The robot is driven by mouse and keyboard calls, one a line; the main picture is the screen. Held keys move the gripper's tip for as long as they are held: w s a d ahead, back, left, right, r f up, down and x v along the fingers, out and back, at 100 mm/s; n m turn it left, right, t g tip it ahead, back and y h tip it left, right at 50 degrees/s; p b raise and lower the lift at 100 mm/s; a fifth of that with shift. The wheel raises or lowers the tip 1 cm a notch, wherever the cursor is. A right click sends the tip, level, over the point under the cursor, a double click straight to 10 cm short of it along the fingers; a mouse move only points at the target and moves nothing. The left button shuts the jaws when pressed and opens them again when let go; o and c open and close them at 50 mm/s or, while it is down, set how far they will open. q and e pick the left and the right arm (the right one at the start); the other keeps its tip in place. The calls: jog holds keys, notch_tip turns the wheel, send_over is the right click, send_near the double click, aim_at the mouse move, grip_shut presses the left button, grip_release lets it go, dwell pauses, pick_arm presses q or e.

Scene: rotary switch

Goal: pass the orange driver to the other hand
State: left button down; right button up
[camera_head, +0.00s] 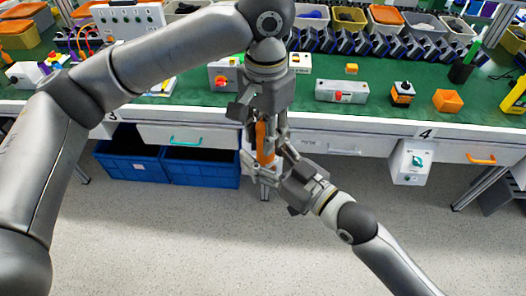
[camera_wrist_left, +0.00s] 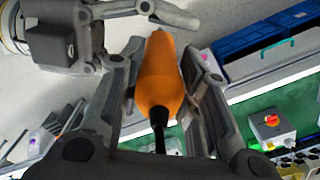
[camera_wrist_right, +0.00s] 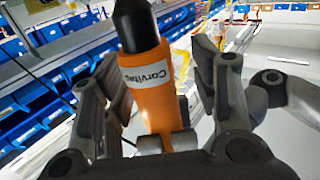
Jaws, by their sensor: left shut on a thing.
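The orange driver (camera_head: 264,142) hangs roughly upright between my two grippers in the head view. My left gripper (camera_head: 262,122) is shut on it from above. In the left wrist view the orange handle (camera_wrist_left: 160,75) lies between the left fingers, with its black part towards the palm. My right gripper (camera_head: 268,172) is at the lower part of the handle. In the right wrist view the labelled orange handle (camera_wrist_right: 150,90) stands between the right fingers, which are apart with a gap on the right side; contact on the left side is unclear.
A green-topped workbench (camera_head: 300,112) with small switch boxes and bins stands behind the grippers. A grey box with a green rotary knob (camera_head: 410,161) hangs on its front at the right. Blue crates (camera_head: 200,168) sit under the bench. The floor in front is clear.

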pick_arm(q)
jog(key=shift+w, duration=0.1)
pick_arm(e)
grip_shut()
pick_arm(q)
jog(key=c, duration=1.4)
grip_release()
jog(key=shift+r, duration=0.1)
pick_arm(e)
jog(key=shift+s+a+r, duration=0.1)
pick_arm(q)
jog(key=o, duration=0.4)
